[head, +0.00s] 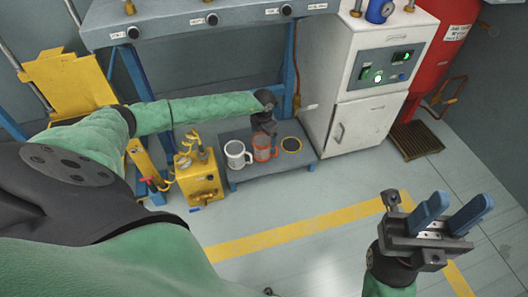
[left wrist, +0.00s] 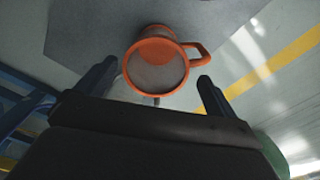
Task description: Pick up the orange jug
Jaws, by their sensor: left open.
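My right gripper (head: 449,214) is open and empty, with blue fingers, far from the jug.
The low bench (head: 273,174) stands beside a white cabinet (head: 345,120). A yellow canister (head: 198,178) stands at its left. A grey panel with knobs (head: 205,22) is above and behind. A red tank (head: 440,45) is at the right. The floor in front is clear.

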